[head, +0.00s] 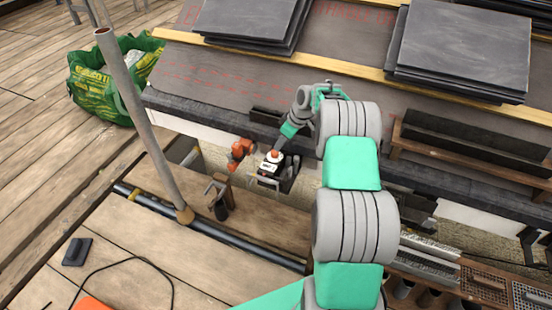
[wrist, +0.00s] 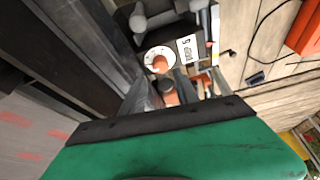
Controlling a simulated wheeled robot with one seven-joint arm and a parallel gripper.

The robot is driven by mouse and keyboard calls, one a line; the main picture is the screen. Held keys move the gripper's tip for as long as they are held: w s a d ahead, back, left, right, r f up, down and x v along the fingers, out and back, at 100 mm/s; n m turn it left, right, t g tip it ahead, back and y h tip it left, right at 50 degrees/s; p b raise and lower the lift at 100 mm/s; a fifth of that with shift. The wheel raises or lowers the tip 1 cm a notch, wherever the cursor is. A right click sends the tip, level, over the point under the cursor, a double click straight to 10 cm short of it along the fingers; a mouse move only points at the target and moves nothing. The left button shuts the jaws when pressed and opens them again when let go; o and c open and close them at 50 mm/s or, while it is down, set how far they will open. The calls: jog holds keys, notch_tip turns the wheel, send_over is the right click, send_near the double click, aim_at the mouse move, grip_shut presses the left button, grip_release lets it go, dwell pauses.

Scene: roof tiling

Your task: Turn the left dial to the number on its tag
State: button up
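A white dial with an orange knob (wrist: 160,61) shows in the wrist view, beside a white tag (wrist: 187,48) with dark print too small to read surely. In the head view the dial (head: 274,156) sits on a small dark box, with a white label (head: 268,168) on its near side. My gripper (wrist: 167,74) reaches down at the dial from behind. Its two grey fingers look apart, with a dark and orange part visible between them. I cannot tell whether they touch the knob. The dial's exact setting is not readable.
An orange tool (head: 241,151) stands just left of the dial box. A grey pole (head: 143,125) rises from the plank deck at left. Stacked slates (head: 462,45) lie on the roof, and a green bag (head: 105,85) stands at the back left.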

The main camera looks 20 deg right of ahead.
aim_at(275, 152)
jog(key=b+x, duration=0.1)
jog(key=x, duration=0.5)
jog(key=shift+w+a+f+b, duration=0.1)
jog(key=shift+a+f+b, duration=0.05)
jog(key=shift+f+b, duration=0.2)
jog(key=shift+r, duration=0.1)
grip_shut()
